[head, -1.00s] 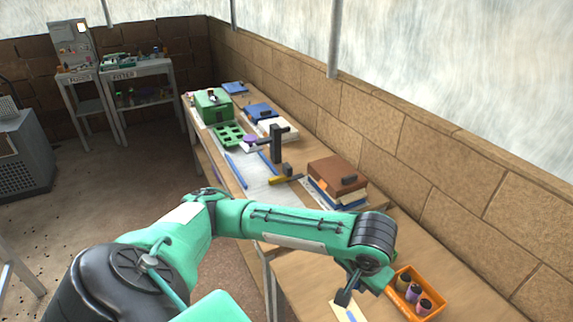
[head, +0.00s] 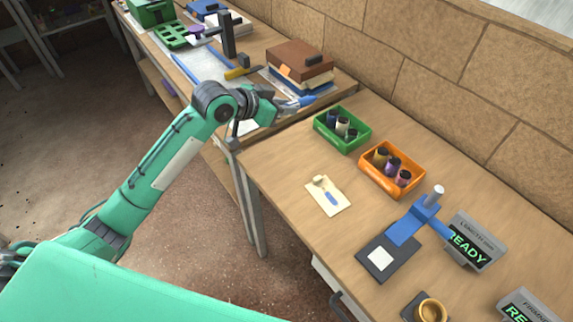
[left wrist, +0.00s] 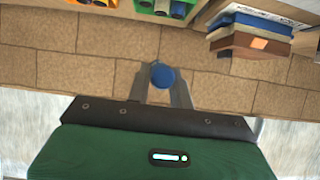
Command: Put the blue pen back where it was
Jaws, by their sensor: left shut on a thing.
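My left gripper (head: 280,106) is at the near end of the far workbench, in front of the brown box. Another long blue pen-like thing (head: 184,69) lies on the far workbench, left of the arm. My arm and gripper hide part of the pale sheet there. My right gripper is not in view.
A brown box (head: 300,58) on books stands behind the gripper. The near table holds a green bin (head: 322,129), an orange bin (head: 370,178), a pale card (head: 317,204), a blue press (head: 407,228) and display boxes (head: 483,241). Bare wood lies around the card.

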